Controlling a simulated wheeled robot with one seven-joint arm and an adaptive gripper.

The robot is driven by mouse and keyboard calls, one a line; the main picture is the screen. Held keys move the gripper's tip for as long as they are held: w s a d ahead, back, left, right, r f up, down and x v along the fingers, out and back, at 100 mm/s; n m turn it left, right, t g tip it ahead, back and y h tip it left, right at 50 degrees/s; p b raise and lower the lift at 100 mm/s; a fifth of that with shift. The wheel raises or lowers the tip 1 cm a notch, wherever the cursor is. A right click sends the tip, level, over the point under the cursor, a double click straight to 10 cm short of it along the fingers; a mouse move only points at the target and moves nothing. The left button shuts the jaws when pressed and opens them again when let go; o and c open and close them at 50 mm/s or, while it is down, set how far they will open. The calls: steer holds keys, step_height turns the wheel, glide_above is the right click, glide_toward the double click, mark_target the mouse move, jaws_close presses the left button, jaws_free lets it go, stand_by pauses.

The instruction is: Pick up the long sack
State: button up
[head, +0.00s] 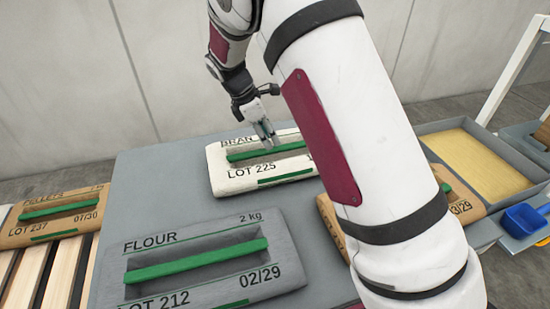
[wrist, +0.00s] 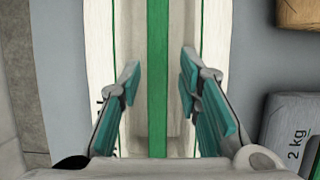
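A white sack (head: 222,185) marked BRAN, LOT 225 lies flat on the grey table top, with a green handle bar (head: 240,156) across its recess. My arm hides its right end. My gripper (head: 267,139) is at this sack's handle. In the wrist view the white sack (wrist: 99,45) runs lengthwise, and the open gripper (wrist: 160,75) has one teal-padded finger on each side of the green bar (wrist: 157,50). Gaps show between bar and fingers. A grey FLOUR sack (head: 265,285), LOT 212, lies nearer, with its own green bar.
A brown PELLETS sack (head: 85,205) lies on a slatted pallet (head: 62,275) at left. Another brown sack (head: 330,215) is partly behind my arm. At right are a grey tray (head: 505,150) with a yellowish bottom and a blue scoop (head: 524,220).

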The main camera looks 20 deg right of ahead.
mark_target(275, 148)
steer(key=shift+a+b+x, duration=0.2)
steer(key=shift+b+x, duration=0.25)
steer(key=shift+x, duration=2.3)
steer(key=shift+w, duration=0.15)
jaws_close()
steer(key=shift+w+r, duration=0.1)
